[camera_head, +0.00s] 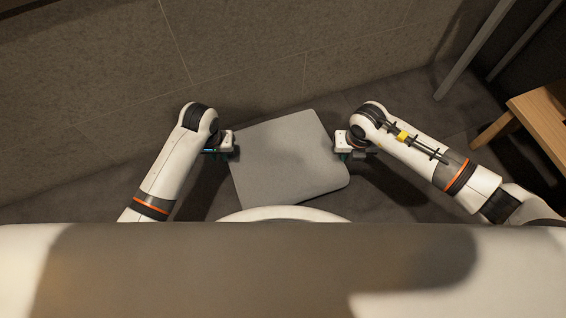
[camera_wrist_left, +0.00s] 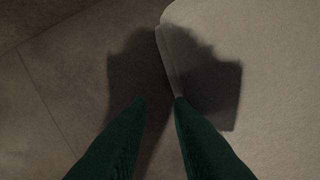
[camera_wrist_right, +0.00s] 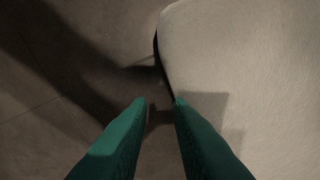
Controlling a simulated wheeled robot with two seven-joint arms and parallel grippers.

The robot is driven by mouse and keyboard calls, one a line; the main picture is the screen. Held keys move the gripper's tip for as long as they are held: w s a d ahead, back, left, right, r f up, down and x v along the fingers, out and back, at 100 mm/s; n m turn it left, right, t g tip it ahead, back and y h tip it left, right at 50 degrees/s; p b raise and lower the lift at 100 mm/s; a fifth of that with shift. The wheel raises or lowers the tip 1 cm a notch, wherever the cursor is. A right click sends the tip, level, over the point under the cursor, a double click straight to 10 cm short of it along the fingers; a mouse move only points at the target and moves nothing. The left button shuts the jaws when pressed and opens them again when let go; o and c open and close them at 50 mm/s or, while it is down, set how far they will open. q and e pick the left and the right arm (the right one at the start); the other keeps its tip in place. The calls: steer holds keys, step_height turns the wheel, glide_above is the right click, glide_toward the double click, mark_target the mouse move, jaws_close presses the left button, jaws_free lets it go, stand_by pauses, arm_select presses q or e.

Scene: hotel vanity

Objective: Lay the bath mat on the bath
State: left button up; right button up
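The bath mat (camera_head: 285,155) is a light grey rectangle with rounded corners, slightly turned, between my two grippers. My left gripper (camera_head: 216,152) is at its left edge and my right gripper (camera_head: 344,155) at its right edge. In the left wrist view the green fingers (camera_wrist_left: 159,100) stand apart, with the mat (camera_wrist_left: 280,70) beneath the right finger's side. In the right wrist view the fingers (camera_wrist_right: 159,101) are likewise apart near the mat's edge (camera_wrist_right: 240,60). I cannot tell whether any finger touches the mat. I cannot clearly identify the bath.
Dark tiled floor (camera_head: 410,105) surrounds the mat, with a grey tiled wall (camera_head: 240,45) behind. A wooden stool or bench (camera_head: 545,118) stands at the right, near a metal post (camera_head: 470,50). A broad pale surface fills the bottom of the head view; I cannot tell what it is.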

arm_select(q)
steer(key=shift+r, duration=0.1)
arm_select(e)
steer(key=shift+r, duration=0.25)
arm_select(q)
step_height(320, 180, up, 12)
steer(key=shift+s, duration=0.4)
arm_select(e)
step_height(320, 180, up, 12)
steer(key=shift+s+f, duration=0.25)
steer(key=shift+s, duration=0.2)
